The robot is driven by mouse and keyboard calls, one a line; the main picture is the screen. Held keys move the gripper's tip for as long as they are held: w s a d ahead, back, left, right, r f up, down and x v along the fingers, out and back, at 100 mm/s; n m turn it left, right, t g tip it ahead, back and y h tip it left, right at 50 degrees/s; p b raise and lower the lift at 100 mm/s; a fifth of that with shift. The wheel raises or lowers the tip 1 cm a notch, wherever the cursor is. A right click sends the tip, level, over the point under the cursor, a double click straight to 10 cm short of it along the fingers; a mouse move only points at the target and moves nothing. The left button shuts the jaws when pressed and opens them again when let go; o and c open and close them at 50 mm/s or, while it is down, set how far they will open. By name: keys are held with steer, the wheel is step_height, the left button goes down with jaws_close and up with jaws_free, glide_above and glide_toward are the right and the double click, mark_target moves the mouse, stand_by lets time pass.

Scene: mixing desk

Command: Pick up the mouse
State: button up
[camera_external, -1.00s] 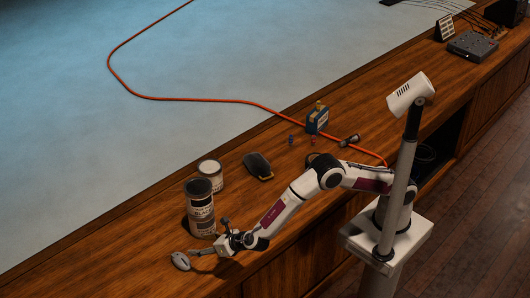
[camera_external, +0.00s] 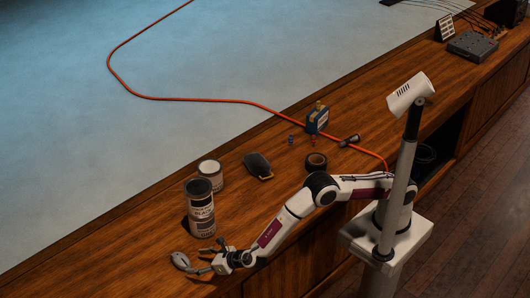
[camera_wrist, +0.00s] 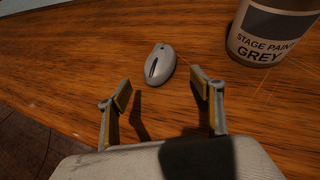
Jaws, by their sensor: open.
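The mouse (camera_wrist: 159,64) is light grey with a dark wheel strip. It lies on the wooden desk, and in the external view the mouse (camera_external: 180,260) is near the desk's front left. My gripper (camera_wrist: 162,92) is open and empty, its two fingers apart. In the wrist view the mouse is just beyond the fingertips, roughly in line with the gap between them. In the external view my gripper (camera_external: 207,260) is low, just right of the mouse.
A grey stage paint can (camera_wrist: 272,35) stands right of the mouse in the wrist view, close to the right finger. Another can (camera_external: 210,174), a dark brush-like object (camera_external: 257,164) and a tape roll (camera_external: 316,161) stand farther back. The desk's front edge is near my gripper.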

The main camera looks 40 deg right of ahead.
mark_target(185, 265)
steer(key=shift+x, duration=0.85)
steer(key=shift+w+f, duration=0.1)
steer(key=shift+x, duration=2.45)
steer(key=shift+w+r, duration=0.1)
steer(key=shift+r, duration=0.15)
steer(key=shift+c, duration=0.4)
steer(key=c, duration=1.2)
